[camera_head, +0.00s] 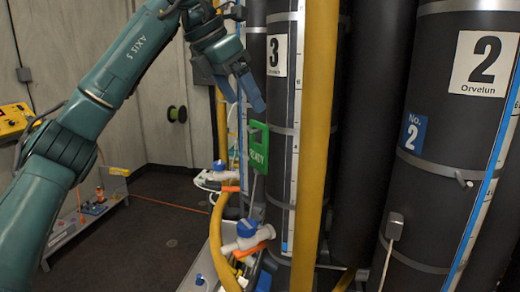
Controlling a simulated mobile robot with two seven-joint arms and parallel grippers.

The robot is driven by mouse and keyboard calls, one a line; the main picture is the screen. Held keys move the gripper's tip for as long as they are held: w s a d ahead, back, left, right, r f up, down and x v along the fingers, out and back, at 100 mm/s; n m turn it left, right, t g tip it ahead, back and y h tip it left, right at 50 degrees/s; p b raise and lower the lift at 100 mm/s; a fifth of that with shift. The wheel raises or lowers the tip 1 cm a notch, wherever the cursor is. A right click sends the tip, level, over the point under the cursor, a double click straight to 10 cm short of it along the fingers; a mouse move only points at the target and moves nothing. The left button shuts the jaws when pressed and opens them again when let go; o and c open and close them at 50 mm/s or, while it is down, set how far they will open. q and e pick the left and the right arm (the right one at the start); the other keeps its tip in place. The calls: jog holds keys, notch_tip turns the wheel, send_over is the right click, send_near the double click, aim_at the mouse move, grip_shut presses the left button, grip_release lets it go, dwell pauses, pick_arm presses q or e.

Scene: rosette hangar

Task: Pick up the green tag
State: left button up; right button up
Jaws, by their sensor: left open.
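The green tag (258,148), with "READY" printed on it, hangs upright against the dark column marked 3 (281,120), left of a yellow pipe. My left arm comes in from the left, and my left gripper (254,100) points down just above the tag. It is open, and nothing shows between its fingers. I cannot tell whether a fingertip touches the tag. My right gripper is not in view.
A yellow vertical pipe (316,150) stands close right of the tag. A column marked 2 (455,130) stands at the right. White valves with orange handles (250,240) and a yellow hose (217,240) lie below.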

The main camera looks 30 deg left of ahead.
aim_at(257, 127)
pick_arm(q)
jog(key=x, duration=0.2)
jog(key=shift+w+d+f, duration=0.1)
jog(key=shift+f, duration=0.2)
jog(key=shift+p+x, duration=0.35)
jog(key=shift+x, duration=2.5)
jog(key=c, duration=1.1)
